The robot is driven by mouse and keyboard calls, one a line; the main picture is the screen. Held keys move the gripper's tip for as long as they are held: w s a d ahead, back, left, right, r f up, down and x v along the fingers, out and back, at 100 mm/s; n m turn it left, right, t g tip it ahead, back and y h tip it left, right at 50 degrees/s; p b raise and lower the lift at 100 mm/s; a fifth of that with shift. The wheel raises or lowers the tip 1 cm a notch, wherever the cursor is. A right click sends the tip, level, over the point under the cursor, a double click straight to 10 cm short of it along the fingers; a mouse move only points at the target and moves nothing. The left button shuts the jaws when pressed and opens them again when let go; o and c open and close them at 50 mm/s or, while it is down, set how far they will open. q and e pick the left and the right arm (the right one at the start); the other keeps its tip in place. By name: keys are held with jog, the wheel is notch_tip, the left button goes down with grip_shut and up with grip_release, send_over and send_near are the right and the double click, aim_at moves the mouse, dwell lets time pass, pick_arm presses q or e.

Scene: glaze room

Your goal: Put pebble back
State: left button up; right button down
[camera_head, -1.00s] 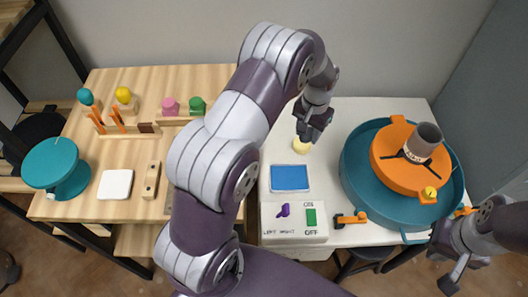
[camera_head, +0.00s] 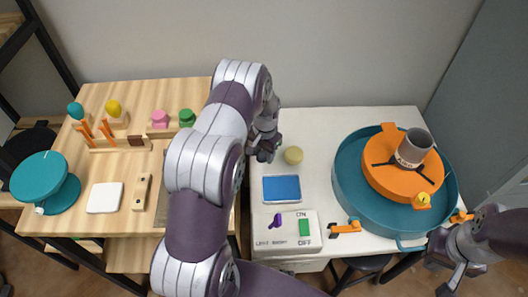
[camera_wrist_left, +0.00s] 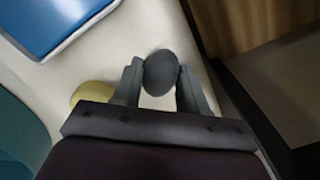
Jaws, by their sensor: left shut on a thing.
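My left gripper (camera_head: 262,152) is over the left edge of the white table, just left of a round yellow piece (camera_head: 293,155). In the left wrist view, my left gripper (camera_wrist_left: 160,85) is shut on a smooth dark grey pebble (camera_wrist_left: 160,72), held between the fingertips. The pebble cannot be made out in the head view. My right gripper (camera_head: 447,277) is at the lower right, off the table's front corner, with its fingers apart and nothing seen between them.
A blue-topped tray (camera_head: 282,188) and a switch box (camera_head: 288,235) lie on the white table (camera_head: 330,125). A teal basin (camera_head: 350,195) with an orange wheel (camera_head: 385,180) and a grey cup (camera_head: 413,150) fills its right. A wooden table (camera_head: 150,100) with several small pieces stands left.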

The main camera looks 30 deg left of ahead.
pick_arm(q)
jog(key=shift+d, duration=0.1)
jog(key=o, duration=0.9)
jog(key=shift+f, duration=0.1)
jog(key=shift+o, duration=0.2)
notch_tip(320, 180, up, 13)
jog(key=s+d+r, duration=0.3)
jog(key=s+d, duration=0.3)
jog(key=s, duration=0.4)
jog(key=s+d+r+n+t, duration=0.1)
jog(key=s+d+r, duration=0.2)
jog(key=s+d, duration=0.3)
jog(key=s, duration=0.3)
jog(key=shift+s+r, duration=0.2)
jog(key=shift+s, duration=0.2)
